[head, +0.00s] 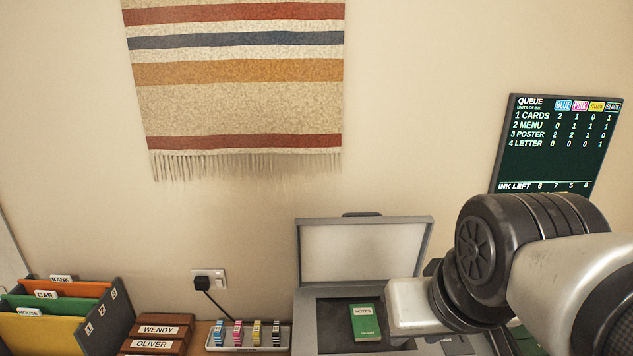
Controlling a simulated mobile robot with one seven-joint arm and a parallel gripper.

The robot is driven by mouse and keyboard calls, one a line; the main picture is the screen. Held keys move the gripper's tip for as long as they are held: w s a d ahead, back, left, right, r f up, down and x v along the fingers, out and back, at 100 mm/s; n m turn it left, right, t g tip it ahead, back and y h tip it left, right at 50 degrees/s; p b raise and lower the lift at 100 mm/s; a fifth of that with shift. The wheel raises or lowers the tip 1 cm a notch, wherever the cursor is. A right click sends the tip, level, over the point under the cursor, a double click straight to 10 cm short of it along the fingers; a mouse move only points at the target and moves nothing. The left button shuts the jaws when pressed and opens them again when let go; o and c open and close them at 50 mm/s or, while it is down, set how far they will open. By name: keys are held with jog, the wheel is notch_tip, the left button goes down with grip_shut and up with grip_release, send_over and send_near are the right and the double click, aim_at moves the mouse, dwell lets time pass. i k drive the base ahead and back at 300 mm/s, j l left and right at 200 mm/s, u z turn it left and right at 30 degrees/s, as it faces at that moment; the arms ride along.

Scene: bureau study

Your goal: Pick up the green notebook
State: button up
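The green notebook (366,323) is small, with a pale label reading NOTES. It lies on the dark bed of an open grey scanner (330,330) at the bottom middle of the head view. My arm comes in from the right. The pale housing of my gripper (412,306) is just right of the notebook in the picture. Its fingers cannot be made out, so I cannot tell whether it is open or whether it touches anything.
The scanner's lid (362,252) stands raised behind the notebook. A tray of ink cartridges (248,348), wooden name blocks (158,330) and a folder rack (108,315) stand to the left. A queue screen (553,165) is at right. My arm covers the lower right.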

aim_at(365, 326)
jog(key=k+j+z, duration=0.15)
jog(key=k+j, duration=0.2)
jog(key=k+j+z, duration=0.2)
jog(key=k, duration=0.35)
jog(key=k+j+z, duration=0.15)
jog(key=k+j, duration=0.15)
jog(key=k, duration=0.2)
